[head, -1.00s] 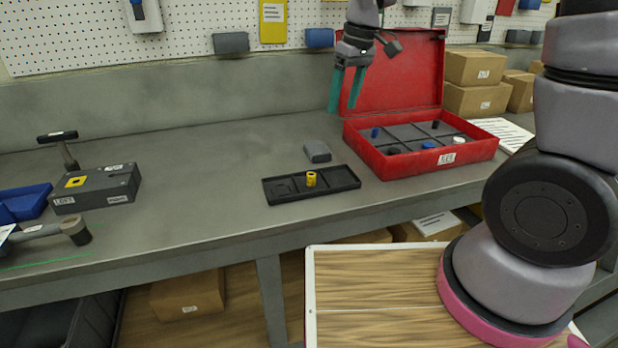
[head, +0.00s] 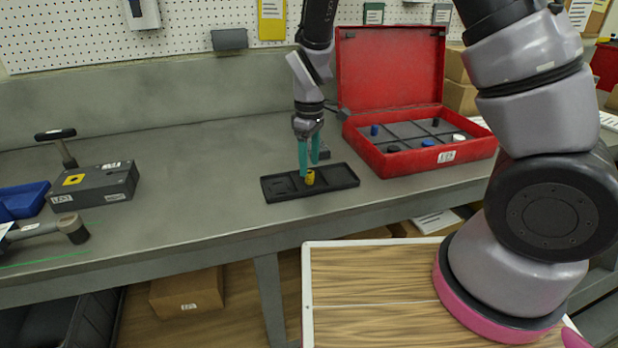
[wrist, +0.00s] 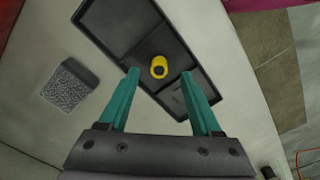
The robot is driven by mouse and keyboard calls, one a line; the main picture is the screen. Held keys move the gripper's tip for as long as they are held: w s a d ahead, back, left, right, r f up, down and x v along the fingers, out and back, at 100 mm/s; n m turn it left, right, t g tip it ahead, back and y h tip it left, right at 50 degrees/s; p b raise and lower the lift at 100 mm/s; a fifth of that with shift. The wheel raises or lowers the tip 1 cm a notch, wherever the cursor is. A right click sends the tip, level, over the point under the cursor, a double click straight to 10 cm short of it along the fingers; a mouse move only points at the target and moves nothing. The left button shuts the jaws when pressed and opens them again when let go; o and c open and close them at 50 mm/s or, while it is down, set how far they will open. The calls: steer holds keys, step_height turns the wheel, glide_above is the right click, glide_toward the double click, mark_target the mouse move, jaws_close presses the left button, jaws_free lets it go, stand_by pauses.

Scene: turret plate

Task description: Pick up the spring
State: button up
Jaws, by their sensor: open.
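A small yellow cylinder (head: 310,177), hollow at its top and likely the spring, stands upright in the middle compartment of a black tray (head: 341,186) on the bench. In the wrist view the yellow cylinder (wrist: 158,67) shows a dark round opening and lies just beyond the fingertips, roughly midway between them. My gripper (head: 309,171) has teal fingers and points down over the tray. In the wrist view my gripper (wrist: 160,74) is open, with nothing between its fingers. In the head view the fingertips are close to the cylinder, and contact cannot be told.
A grey block (wrist: 69,86) lies beside the tray. An open red case (head: 425,162) with small parts stands to the right. A dark grey box (head: 95,188), a hammer (head: 62,148) and a blue bin (head: 24,202) are at the left. Bench between is clear.

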mark_target(310, 172)
step_height(310, 172, down, 4)
steer(key=shift+s+r, duration=0.1)
steer(key=shift+r, duration=0.05)
jaws_close()
steer(key=shift+r, duration=0.15)
